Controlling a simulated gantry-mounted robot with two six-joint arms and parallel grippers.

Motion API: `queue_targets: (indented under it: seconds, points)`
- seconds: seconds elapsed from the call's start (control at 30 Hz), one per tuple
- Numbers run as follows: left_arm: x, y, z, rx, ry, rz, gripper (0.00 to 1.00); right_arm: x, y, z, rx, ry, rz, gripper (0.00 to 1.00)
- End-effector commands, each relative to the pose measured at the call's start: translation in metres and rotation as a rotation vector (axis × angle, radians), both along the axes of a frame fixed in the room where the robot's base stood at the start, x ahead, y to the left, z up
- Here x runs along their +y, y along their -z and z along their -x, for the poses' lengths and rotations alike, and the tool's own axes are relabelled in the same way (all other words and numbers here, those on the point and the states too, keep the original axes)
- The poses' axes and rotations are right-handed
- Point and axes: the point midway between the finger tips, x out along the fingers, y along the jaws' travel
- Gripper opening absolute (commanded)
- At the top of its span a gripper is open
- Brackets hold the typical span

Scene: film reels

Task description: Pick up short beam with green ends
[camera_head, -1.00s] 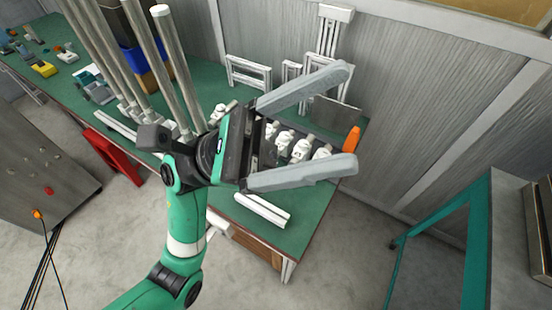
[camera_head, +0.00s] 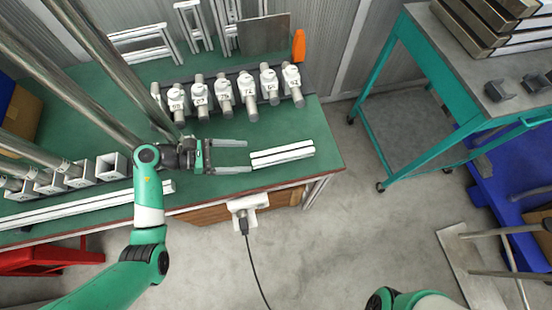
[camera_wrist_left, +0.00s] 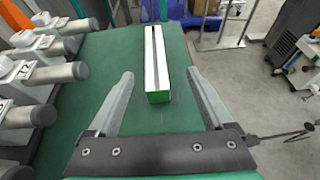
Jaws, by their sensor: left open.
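The short beam (camera_head: 282,154) is white with a dark groove and lies on the green table's front right part in the head view. In the left wrist view the short beam (camera_wrist_left: 156,62) shows a green near end. My left gripper (camera_head: 248,157) is open, with its fingers pointing at the beam's left end. In the left wrist view the beam's near end lies ahead between the lines of the left gripper's fingers (camera_wrist_left: 160,82), and nothing is held. Only a green and dark piece of my right arm shows at the bottom; its gripper is out of view.
Several numbered white holders with metal cylinders (camera_head: 223,92) stand in a row behind the beam. Tall metal tubes (camera_head: 92,75) rise left of my gripper. Long white beams (camera_head: 75,207) lie at the front left. A teal cart (camera_head: 385,75) stands to the right.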

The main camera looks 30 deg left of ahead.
Motion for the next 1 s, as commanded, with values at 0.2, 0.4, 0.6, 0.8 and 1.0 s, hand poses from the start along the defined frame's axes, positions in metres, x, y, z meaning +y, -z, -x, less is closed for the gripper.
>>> queue_targets:
  seconds: [0.2,0.4,0.6,0.8,1.0]
  points:
    - [0.010,0.005,0.001,0.002,-0.030,0.003,0.85,0.000,0.004,0.000,0.000,0.001,0.000,0.50]
    - [-0.013,0.020,-0.018,0.001,-0.024,0.003,0.85,0.000,0.018,0.000,0.000,0.001,0.000,0.50]
    - [-0.032,0.029,-0.037,0.000,-0.027,0.004,0.85,0.000,0.028,0.000,0.000,0.001,0.000,0.50]
    - [-0.037,0.032,-0.041,0.000,-0.027,0.003,0.85,0.000,0.031,0.000,0.000,0.001,0.000,0.50]
    - [-0.060,0.047,-0.062,-0.001,-0.025,0.003,0.85,0.000,0.052,0.000,0.000,0.001,0.000,0.50]
